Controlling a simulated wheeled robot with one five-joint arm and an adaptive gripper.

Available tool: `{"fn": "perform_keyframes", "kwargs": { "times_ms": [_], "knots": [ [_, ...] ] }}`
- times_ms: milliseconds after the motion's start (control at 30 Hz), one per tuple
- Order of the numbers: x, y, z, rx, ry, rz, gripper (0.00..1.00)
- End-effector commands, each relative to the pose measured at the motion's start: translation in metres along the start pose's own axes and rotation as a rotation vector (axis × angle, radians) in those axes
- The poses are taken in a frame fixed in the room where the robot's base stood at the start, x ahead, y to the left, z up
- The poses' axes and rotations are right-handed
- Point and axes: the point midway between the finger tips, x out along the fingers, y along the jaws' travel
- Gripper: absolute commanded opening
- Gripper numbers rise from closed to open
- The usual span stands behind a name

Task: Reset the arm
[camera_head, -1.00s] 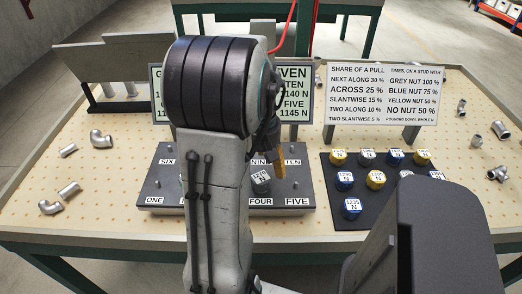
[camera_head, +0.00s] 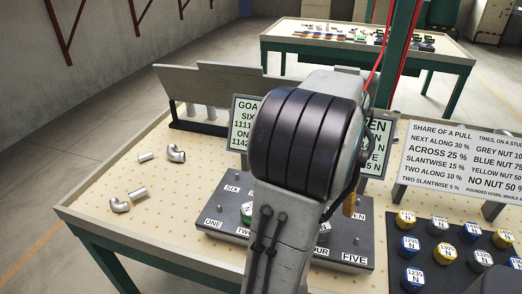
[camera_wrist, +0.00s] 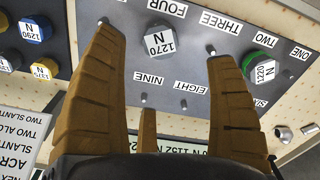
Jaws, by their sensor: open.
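My gripper (camera_wrist: 158,45) is open in the wrist view, its brown fingers spread and nothing held. A grey nut marked 1270 N (camera_wrist: 160,42) shows between the fingers and stands on the dark plate (camera_wrist: 185,95) by the label FOUR. Only a small yellow-brown part of my gripper shows there, right of the arm.
A dark mat (camera_head: 452,275) with several blue and yellow nuts lies right. Loose pipe fittings (camera_head: 176,153) lie on the left of the pegboard table (camera_head: 150,180). Sign boards (camera_head: 450,160) stand behind the plate. Another table (camera_head: 290,45) stands farther back.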

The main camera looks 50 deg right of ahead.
Motion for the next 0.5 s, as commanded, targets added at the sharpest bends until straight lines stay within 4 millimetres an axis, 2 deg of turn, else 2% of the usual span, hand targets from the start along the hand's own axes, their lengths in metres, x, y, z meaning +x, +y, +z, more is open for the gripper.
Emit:
{"fn": "perform_keyframes", "kwargs": {
  "times_ms": [333, 500],
  "knots": [
    [0.0002, 0.0, 0.0, 0.01, 0.0, 0.0, 0.8],
    [0.0002, 0.002, -0.0024, 0.113, 0.01, 0.008, 0.8]
  ]
}}
